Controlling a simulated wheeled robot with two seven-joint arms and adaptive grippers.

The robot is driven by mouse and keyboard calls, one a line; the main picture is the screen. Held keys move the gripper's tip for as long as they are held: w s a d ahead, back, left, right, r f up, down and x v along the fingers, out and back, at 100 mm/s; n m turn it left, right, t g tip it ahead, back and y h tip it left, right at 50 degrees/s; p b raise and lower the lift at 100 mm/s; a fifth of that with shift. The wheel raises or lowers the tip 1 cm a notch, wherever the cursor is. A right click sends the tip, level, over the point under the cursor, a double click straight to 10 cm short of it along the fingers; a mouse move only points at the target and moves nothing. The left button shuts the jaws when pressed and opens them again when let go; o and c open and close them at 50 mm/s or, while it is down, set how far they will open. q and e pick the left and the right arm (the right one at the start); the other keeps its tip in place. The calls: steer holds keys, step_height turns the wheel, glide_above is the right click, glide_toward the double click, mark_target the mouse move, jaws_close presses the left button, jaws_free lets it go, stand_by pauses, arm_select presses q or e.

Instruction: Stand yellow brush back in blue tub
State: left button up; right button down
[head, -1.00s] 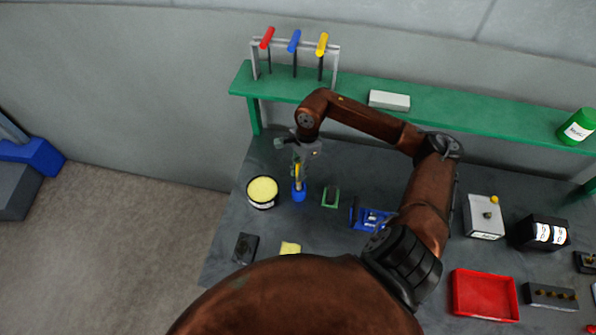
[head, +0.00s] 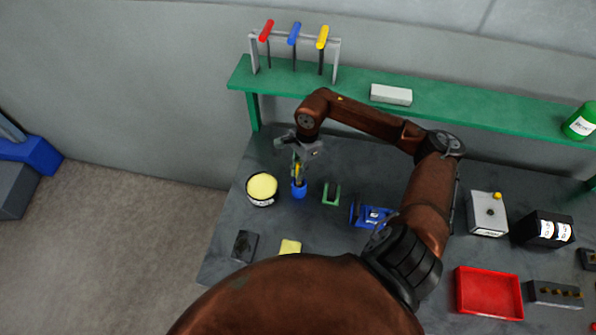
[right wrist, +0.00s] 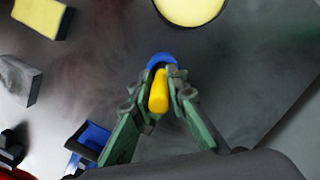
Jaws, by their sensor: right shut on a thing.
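The yellow brush (right wrist: 159,92) is held upright between the fingers of my right gripper (right wrist: 160,95), which is shut on it. In the head view, my right gripper (head: 299,158) is right above the blue tub (head: 299,190), and the brush (head: 298,170) shows between the fingers over the tub's mouth. In the right wrist view, the blue tub's rim (right wrist: 161,59) shows just behind the brush. The brush's lower end is hidden, so I cannot tell how deep it sits in the tub. My left gripper is not in view.
A round tin with a yellow top (head: 262,187) stands left of the tub. A green holder (head: 331,194) and a blue fixture (head: 371,216) stand to the right. A yellow sponge (head: 290,247) and a dark block (head: 245,246) lie nearer. A green shelf (head: 450,118) runs behind.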

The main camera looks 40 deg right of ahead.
steer(key=shift+f+b, duration=0.4)
steer(key=shift+f, duration=0.15)
steer(key=c, duration=1.8)
jaws_free()
steer(key=shift+r, duration=0.1)
step_height(320, 180, up, 12)
steer(key=d, duration=0.2)
steer(key=shift+s, duration=0.1)
